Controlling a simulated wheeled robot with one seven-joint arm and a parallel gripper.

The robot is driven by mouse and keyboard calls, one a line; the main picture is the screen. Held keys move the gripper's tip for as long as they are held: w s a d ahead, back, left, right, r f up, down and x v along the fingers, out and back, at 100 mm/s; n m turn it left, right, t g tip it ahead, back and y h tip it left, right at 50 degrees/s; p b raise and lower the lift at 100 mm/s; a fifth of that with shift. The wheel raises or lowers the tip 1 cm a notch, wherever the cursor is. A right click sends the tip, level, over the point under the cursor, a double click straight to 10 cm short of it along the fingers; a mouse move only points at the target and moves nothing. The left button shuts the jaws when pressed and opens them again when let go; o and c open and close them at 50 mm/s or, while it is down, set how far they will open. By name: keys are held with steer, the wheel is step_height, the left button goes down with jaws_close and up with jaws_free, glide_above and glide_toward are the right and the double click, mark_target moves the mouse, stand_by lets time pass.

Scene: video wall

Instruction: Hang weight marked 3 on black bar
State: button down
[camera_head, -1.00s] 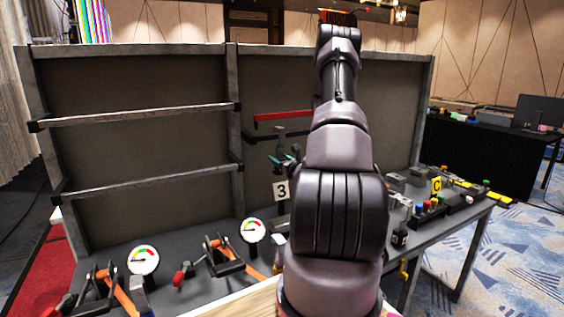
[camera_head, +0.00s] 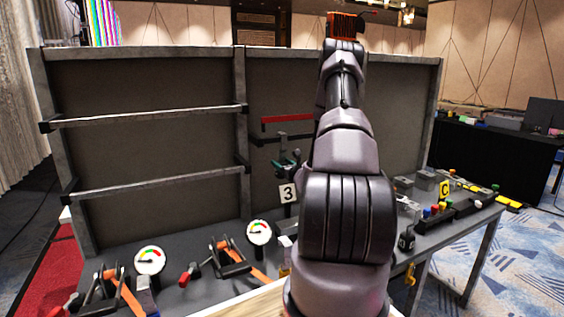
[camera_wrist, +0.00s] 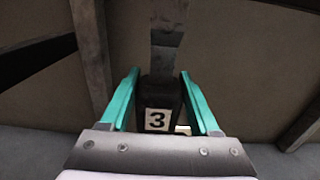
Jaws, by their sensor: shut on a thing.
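The weight marked 3 (camera_head: 288,193) hangs upright in front of the dark back panel in the head view. Its white label also shows on the dark weight in the wrist view (camera_wrist: 158,120). My gripper (camera_head: 287,162) has teal fingers, which are closed on the weight from both sides. A grey metal strap (camera_wrist: 167,40) rises from the weight in the wrist view. The black bar (camera_head: 262,141) is below a red bar, close to the top of the strap. I cannot tell whether the strap touches it. My arm hides the right part of this area.
The red bar (camera_head: 286,120) is above the black bar. Two grey rails (camera_head: 150,116) cross the left panel. Several coloured buttons (camera_head: 440,208) are at the right.

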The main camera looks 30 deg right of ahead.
stand_by(0.4)
steer(key=shift+c, duration=0.2)
jaws_free()
steer(key=shift+f, duration=0.1)
steer(key=shift+s, duration=0.1)
